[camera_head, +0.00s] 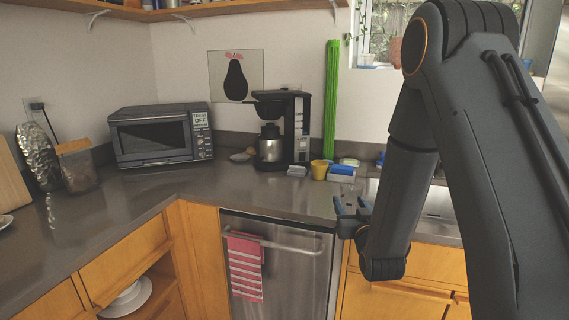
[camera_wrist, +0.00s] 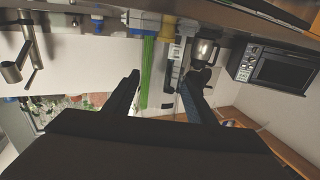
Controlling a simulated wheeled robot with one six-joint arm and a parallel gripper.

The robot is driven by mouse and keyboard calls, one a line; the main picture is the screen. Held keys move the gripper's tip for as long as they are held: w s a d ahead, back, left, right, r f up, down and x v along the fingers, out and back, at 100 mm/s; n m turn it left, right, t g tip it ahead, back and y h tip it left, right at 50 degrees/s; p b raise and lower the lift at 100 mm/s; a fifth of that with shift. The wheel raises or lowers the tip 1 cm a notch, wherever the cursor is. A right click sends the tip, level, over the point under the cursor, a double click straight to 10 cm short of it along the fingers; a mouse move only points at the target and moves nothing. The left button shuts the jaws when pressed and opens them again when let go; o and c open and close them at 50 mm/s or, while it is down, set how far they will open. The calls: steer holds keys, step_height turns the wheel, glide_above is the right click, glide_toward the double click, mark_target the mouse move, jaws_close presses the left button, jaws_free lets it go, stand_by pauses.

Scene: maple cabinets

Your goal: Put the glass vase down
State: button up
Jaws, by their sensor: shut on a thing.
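My gripper (camera_head: 352,208) is in front of the counter edge, above the right part of the dishwasher. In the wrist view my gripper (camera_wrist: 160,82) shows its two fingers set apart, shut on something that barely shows. I take it to be the glass vase, but its clear body and outline cannot be made out in either view. Its tilt and the height of its base cannot be told.
The grey counter (camera_head: 255,190) is clear in front of the coffee maker (camera_head: 297,125) and microwave (camera_head: 162,135). A yellow cup (camera_head: 319,169), a blue sponge (camera_head: 342,170) and a tall green object (camera_head: 331,100) stand near my gripper. A sink (camera_head: 438,203) lies right.

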steer(key=shift+h, duration=0.3)
steer(key=f, duration=0.2)
steer(key=f+b, duration=0.1)
steer(key=f, duration=0.2)
steer(key=f+b, duration=0.1)
steer(key=f, duration=0.2)
steer(key=shift+s, duration=0.35)
steer(key=s+f, duration=0.4)
steer(key=f, duration=0.3)
steer(key=s+f, duration=0.3)
steer(key=f, duration=0.5)
steer(key=shift+s, duration=0.4)
steer(key=shift+d, duration=0.15)
